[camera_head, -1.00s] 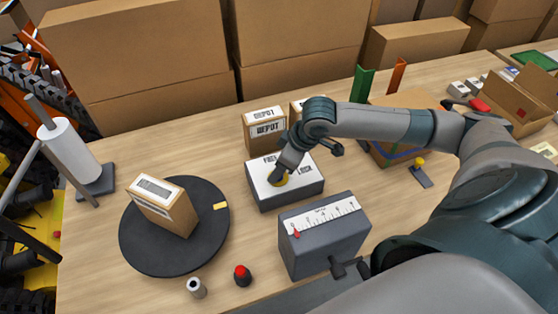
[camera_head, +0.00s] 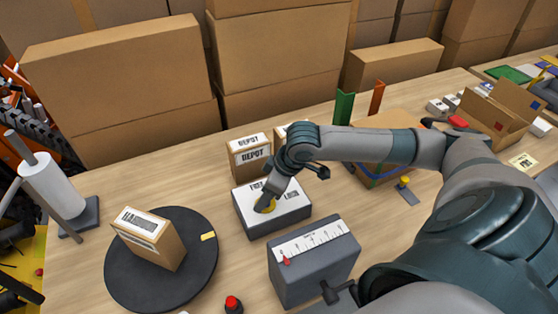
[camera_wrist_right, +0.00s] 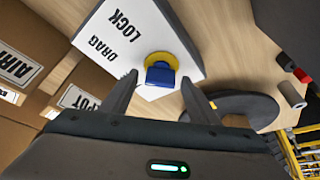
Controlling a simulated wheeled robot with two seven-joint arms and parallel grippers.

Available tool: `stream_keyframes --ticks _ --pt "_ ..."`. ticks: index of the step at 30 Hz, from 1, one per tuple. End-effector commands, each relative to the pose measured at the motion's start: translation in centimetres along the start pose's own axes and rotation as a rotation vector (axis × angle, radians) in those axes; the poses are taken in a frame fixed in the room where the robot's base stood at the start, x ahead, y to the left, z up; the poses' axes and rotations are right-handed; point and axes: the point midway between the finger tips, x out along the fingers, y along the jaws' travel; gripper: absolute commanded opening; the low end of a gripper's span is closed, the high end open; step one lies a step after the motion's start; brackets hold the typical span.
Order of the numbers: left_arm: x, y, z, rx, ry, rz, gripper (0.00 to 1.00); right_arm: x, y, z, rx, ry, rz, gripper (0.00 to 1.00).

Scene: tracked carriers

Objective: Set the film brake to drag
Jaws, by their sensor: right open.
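The film brake (camera_head: 280,222) is a grey box with a white top, standing mid-table in the head view. It also shows in the wrist view (camera_wrist_right: 150,35), where the words DRAG and LOCK are readable. Its yellow knob (camera_wrist_right: 152,60) carries a blue bar (camera_wrist_right: 161,76). Which word the bar marks, I cannot tell. My right gripper (camera_wrist_right: 160,80) is open, with one finger on each side of the knob. In the head view my right gripper (camera_head: 268,200) hides part of the knob. My left gripper is out of view.
A grey box with a white scale (camera_head: 315,265) stands in front of the brake. A black turntable (camera_head: 130,288) bearing a carton is at left, near a white film roll (camera_head: 50,185). DEPOT cartons (camera_head: 248,155) stand just behind the brake. Large cardboard boxes line the back.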

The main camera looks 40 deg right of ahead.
Motion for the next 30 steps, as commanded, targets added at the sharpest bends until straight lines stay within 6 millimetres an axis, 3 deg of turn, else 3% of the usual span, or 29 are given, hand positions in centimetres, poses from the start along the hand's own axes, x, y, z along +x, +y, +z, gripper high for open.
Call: stream_keyframes --ticks 8,24,30 --pt "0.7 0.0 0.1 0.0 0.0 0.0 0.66 -3.3 0.1 0.0 -0.001 0.002 0.003 0.55" --pt "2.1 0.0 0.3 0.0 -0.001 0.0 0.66 -13.9 0.1 0.0 -0.002 0.003 0.005 0.55" --pt "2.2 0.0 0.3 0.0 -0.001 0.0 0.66 -16.2 0.1 0.0 0.0 0.003 0.003 0.55"
